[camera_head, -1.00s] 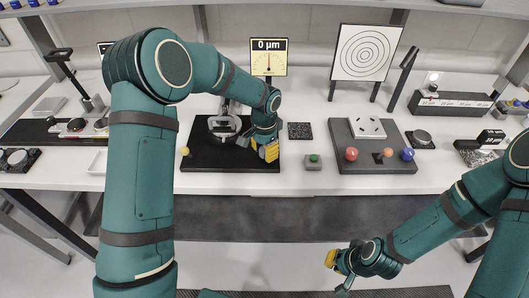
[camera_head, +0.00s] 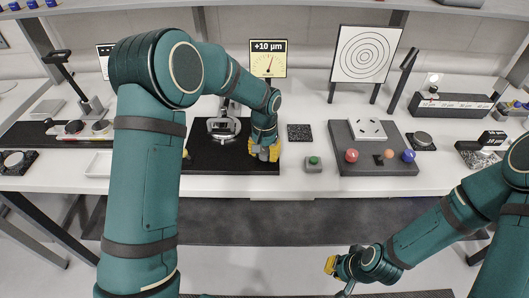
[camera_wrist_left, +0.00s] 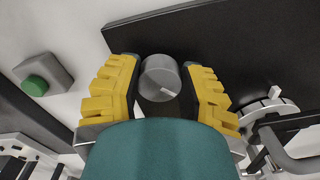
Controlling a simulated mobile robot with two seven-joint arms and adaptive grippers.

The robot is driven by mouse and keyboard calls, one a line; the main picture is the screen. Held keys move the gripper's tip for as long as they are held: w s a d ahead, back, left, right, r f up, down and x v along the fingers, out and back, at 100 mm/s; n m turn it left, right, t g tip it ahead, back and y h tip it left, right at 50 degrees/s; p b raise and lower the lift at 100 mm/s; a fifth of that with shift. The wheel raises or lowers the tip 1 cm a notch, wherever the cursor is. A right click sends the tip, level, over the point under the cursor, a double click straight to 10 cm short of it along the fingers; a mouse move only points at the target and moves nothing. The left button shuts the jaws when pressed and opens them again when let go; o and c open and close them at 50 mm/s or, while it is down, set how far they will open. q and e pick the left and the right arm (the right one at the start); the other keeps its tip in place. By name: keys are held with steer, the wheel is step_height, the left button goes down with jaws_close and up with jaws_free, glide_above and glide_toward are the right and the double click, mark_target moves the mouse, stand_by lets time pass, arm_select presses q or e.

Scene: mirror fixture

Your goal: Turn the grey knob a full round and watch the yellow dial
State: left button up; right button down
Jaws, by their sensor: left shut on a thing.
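The grey knob (camera_wrist_left: 160,78) is a short cylinder with a pale mark on its face, seen between the yellow fingers of my left gripper (camera_wrist_left: 163,90) in the left wrist view. The fingers are shut on it, one on each side. In the head view my left gripper (camera_head: 264,152) is at the right part of the black plate (camera_head: 215,166), and it hides the knob there. The yellow dial (camera_head: 268,63) stands behind the plate and its display reads +10 µm. My right gripper (camera_head: 331,265) hangs low in front of the bench; its opening is too small to tell.
A grey box with a green button (camera_head: 313,163) stands just right of the plate. Further right is a dark board (camera_head: 380,168) with coloured knobs. A target panel (camera_head: 366,54) stands behind it. My left arm covers part of the bench.

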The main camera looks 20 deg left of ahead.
mark_target(264, 152)
arm_select(q)
steer(key=shift+s+f, duration=0.15)
steer(key=o, duration=1.2)
steer(key=shift+r, duration=0.2)
steer(key=shift+r, duration=0.25)
step_height(264, 152, up, 11)
steer(key=shift+r, duration=0.15)
